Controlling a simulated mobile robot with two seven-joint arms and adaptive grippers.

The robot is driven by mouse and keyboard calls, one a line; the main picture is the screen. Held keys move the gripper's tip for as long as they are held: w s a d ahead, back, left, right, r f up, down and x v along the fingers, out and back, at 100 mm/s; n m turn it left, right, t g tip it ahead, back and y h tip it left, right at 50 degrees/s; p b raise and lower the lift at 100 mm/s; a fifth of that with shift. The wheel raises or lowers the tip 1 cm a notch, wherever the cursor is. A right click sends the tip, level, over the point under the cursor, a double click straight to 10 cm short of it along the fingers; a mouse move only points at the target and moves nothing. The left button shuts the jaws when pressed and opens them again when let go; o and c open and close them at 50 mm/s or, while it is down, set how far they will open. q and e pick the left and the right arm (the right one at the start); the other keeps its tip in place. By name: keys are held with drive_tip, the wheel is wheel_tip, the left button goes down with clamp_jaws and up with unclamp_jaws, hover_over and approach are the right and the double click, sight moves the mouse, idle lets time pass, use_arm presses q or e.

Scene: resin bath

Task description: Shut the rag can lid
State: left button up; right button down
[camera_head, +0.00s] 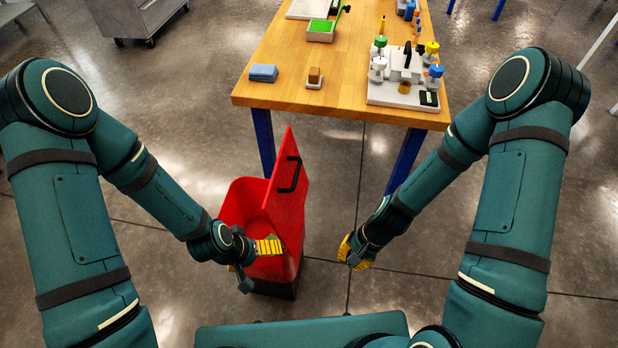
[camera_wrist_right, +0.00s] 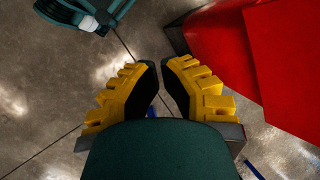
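The red rag can (camera_head: 238,205) stands on the floor in front of the table. Its red lid (camera_head: 285,222), with a black handle (camera_head: 290,174), stands steeply up along the can's right side, leaving the can open. My left gripper (camera_head: 256,264) is open at the can's near side, overlapping it in the head view; I cannot tell whether it touches. My right gripper (camera_head: 354,251) is right of the lid, apart from it. In the right wrist view its fingers (camera_wrist_right: 161,76) have an empty gap between them, and red surfaces (camera_wrist_right: 287,60) show at the upper right.
The wooden table (camera_head: 345,55) stands behind the can on blue legs. It carries a blue block (camera_head: 263,73), a brown block (camera_head: 314,76), a green-topped tray (camera_head: 320,31) and a white rack (camera_head: 398,91). A grey cart (camera_head: 137,15) stands far left.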

drive_tip(key=w+d+r+m+t+y+p, duration=0.2)
drive_tip(key=w+r+m+t+y+p, duration=0.1)
drive_tip(key=w+r+m+y, duration=0.3)
drive_tip(key=w+d+r+m+t+y+p, duration=0.25)
drive_tip(key=w+r+m+p, duration=0.2)
drive_tip(key=r+m, duration=0.4)
drive_tip(key=w+a+f+b, duration=0.1)
drive_tip(key=w+a, duration=0.3)
drive_tip(key=a, duration=0.9)
drive_tip(key=shift+f+b, duration=0.25)
drive_tip(key=shift+b, duration=0.25)
drive_tip(key=shift+w+g+y, duration=0.1)
drive_tip(key=shift+g+y, duration=0.25)
